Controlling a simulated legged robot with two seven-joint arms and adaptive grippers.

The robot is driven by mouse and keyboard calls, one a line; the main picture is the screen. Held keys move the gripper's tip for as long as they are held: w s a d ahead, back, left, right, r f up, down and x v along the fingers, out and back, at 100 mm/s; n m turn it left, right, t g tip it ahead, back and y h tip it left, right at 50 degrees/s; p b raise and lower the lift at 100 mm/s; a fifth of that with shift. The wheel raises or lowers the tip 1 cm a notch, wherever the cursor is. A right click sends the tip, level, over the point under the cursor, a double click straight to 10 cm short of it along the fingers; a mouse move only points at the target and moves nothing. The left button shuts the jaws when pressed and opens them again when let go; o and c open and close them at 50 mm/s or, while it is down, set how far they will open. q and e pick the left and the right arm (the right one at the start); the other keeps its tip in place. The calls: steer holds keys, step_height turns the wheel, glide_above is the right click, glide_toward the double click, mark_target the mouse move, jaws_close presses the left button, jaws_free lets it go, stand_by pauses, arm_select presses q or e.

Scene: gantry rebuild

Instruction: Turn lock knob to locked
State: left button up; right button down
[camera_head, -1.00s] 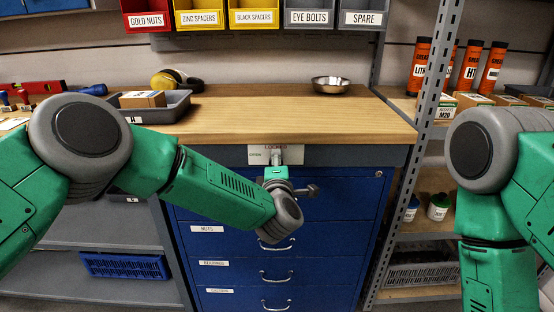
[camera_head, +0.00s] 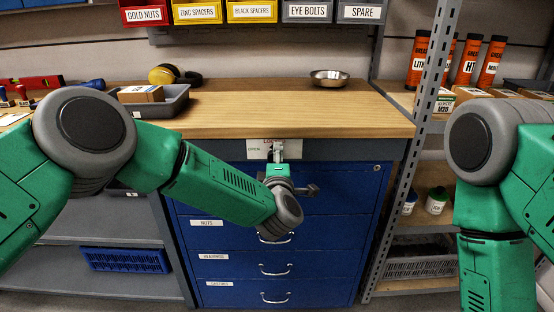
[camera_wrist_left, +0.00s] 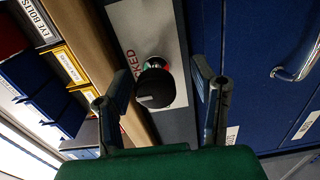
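The lock knob (camera_wrist_left: 155,86) is round and black with a grey pointer bar, seen in the left wrist view. It sits on a white label plate (camera_wrist_left: 140,22) with red lettering ending in "KED". My left gripper (camera_wrist_left: 160,76) is open, with one finger on each side of the knob. A gap shows between the knob and the right-hand finger; contact on the other side is unclear. In the head view the plate (camera_head: 257,150) is on the rail under the worktop, and my left gripper (camera_head: 278,153) hides the knob. My right gripper is out of view.
A blue drawer cabinet (camera_head: 340,215) stands below the wooden worktop (camera_head: 300,112). A metal bowl (camera_head: 330,78) and a grey tray (camera_head: 172,102) are on top. A perforated post (camera_head: 408,165) and shelves stand at right.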

arm_select(q)
steer(key=shift+r, duration=0.1)
steer(key=s, duration=1.2)
